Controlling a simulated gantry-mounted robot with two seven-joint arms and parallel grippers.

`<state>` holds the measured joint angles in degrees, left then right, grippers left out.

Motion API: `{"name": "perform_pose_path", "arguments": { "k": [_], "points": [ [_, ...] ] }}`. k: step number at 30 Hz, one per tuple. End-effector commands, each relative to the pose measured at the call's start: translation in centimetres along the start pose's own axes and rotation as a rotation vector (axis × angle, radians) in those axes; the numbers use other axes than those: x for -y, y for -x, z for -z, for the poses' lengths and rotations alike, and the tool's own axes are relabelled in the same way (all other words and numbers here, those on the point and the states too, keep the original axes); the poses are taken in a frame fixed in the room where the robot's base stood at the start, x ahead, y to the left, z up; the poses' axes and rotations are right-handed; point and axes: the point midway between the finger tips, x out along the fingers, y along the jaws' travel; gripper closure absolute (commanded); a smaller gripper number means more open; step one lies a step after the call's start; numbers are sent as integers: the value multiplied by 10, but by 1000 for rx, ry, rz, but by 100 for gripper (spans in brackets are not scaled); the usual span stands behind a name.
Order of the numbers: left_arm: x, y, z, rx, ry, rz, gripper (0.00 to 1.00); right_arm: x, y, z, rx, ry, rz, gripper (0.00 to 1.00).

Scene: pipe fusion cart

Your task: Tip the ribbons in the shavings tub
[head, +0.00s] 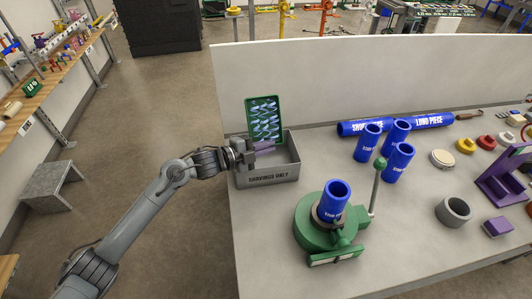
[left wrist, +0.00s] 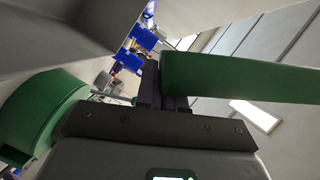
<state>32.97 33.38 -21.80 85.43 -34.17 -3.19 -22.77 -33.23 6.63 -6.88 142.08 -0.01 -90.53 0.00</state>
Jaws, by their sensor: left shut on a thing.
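A green tray (head: 249,122) is tipped up steeply above the tub's back. Several pale blue-white ribbons (head: 265,117) show against its face. My left gripper (head: 265,146) is over the tub, shut on the tray's lower edge. In the left wrist view, the green tray (left wrist: 245,78) runs right from between the dark fingers (left wrist: 163,95). The tub's inside is partly hidden by my gripper. My right gripper is not in view.
A green round fixture (head: 313,236) with a lever holds a blue pipe piece (head: 334,196) right of the tub. Several blue pipes stand behind it. A white partition (head: 380,82) closes the bench's back. Open floor lies left.

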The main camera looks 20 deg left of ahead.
Motion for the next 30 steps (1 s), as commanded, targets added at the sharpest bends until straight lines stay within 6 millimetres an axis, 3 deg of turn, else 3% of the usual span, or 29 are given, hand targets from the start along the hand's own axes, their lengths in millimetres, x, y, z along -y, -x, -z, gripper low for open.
{"name": "perform_pose_path", "arguments": {
  "k": [1,12,30],
  "points": [
    [-5,-1,-3,-1,-20,8,100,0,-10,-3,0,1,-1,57],
    [-8,-4,-10,0,-146,61,100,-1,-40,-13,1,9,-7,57],
    [-6,-5,-12,0,-210,87,100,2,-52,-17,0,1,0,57]
  ]
}}
